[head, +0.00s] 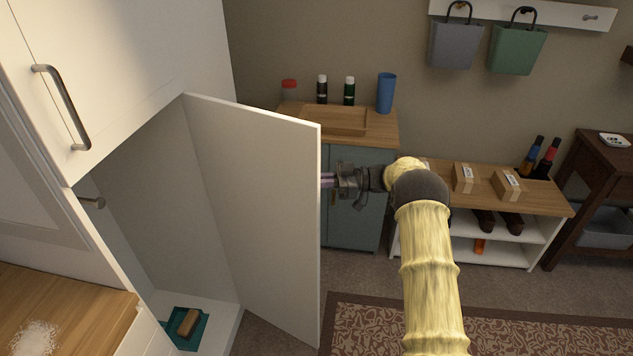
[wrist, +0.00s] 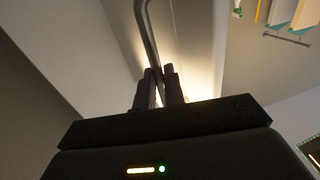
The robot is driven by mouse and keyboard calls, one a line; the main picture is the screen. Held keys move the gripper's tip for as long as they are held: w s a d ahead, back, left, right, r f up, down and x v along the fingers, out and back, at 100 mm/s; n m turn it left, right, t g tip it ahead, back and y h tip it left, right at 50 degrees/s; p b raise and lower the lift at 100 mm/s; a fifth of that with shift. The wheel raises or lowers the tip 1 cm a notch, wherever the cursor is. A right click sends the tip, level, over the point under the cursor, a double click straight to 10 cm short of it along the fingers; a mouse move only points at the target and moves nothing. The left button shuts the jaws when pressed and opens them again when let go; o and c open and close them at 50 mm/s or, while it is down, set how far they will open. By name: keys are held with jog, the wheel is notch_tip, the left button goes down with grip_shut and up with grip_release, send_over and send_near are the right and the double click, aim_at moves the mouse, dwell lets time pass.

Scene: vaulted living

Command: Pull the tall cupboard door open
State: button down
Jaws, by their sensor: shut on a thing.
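The tall cupboard (head: 153,195) is on the left in the head view, and its white lower door (head: 285,185) stands swung well open to the right, showing the inside. My gripper (head: 328,180) is at the outer face of this door near its free edge, partly hidden behind the edge. In the wrist view my gripper (wrist: 160,85) has its two dark fingers shut on the grey bar handle (wrist: 151,40) of the door. The handle itself is hidden in the head view.
A teal tray with a brown block (head: 189,322) lies on the cupboard floor. A teal cabinet (head: 355,200) with jars and a blue cup (head: 386,92) stands behind the door. A low shoe bench (head: 520,225) is to the right. Carpeted floor and a patterned rug (head: 370,325) lie in front.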

jog(key=shift+a+r, duration=0.2)
jog(key=shift+a, duration=0.3)
jog(key=c, duration=1.8)
grip_release()
jog(key=shift+c, duration=0.2)
jog(key=o, duration=0.3)
jog(key=shift+a+f, duration=0.1)
jog(key=shift+a, duration=0.2)
jog(key=shift+o, duration=0.2)
jog(key=d+b, duration=0.2)
jog(key=d, duration=1.6)
jog(key=shift+w+d, duration=0.2)
jog(key=shift+w, duration=0.05)
jog(key=shift+f, duration=0.1)
